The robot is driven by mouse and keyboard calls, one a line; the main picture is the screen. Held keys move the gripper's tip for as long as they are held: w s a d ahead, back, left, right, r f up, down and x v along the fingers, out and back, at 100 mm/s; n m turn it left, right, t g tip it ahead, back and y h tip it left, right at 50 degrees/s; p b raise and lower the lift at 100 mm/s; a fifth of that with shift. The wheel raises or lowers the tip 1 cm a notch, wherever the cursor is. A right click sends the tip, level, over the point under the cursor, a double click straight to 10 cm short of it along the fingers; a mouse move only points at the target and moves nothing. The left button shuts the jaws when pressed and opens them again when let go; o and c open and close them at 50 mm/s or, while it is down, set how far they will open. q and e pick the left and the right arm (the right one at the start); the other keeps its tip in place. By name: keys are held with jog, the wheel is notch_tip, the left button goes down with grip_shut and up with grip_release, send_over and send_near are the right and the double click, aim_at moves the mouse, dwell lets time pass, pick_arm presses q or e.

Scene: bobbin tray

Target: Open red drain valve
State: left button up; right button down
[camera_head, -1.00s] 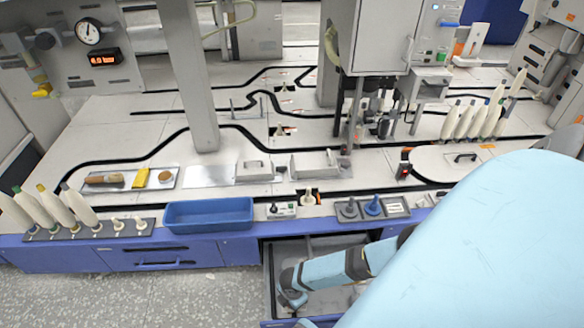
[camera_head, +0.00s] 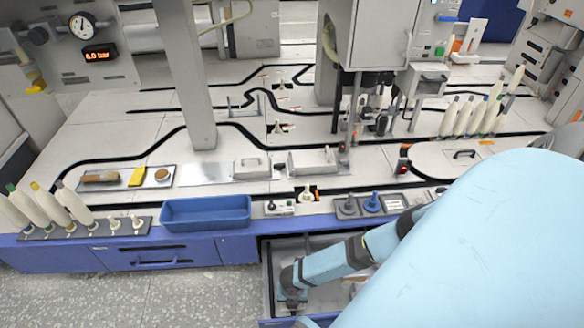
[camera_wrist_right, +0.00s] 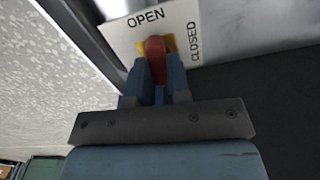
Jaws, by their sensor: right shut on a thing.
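In the right wrist view the red valve handle (camera_wrist_right: 156,46) sits on a yellow patch of a white plate (camera_wrist_right: 120,36). The plate reads OPEN along its top and CLOSED, turned sideways, along its right side. My right gripper (camera_wrist_right: 160,80) is shut on the red handle, one blue finger on each side. The handle's lower end is partly hidden between the fingers. In the head view my right gripper (camera_head: 291,298) is low inside the open drawer bay, and the valve cannot be made out there. My left gripper is not in view.
The open drawer bay (camera_head: 268,262) has walls close around my right forearm. Above it, the bench front carries a blue tray (camera_head: 207,226) and a panel with a blue knob (camera_head: 372,204). Speckled floor (camera_head: 190,300) lies clear to the left.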

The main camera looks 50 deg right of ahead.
jog(key=shift+n, duration=0.6)
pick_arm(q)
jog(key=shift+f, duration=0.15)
pick_arm(e)
jog(key=c, duration=1.1)
grip_release()
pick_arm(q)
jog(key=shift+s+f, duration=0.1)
pick_arm(e)
jog(key=shift+r, duration=0.1)
pick_arm(q)
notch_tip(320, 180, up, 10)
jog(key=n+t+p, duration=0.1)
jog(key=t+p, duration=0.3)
jog(key=p, duration=0.2)
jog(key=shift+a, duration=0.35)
pick_arm(e)
notch_tip(320, 180, up, 14)
jog(key=shift+f, duration=0.15)
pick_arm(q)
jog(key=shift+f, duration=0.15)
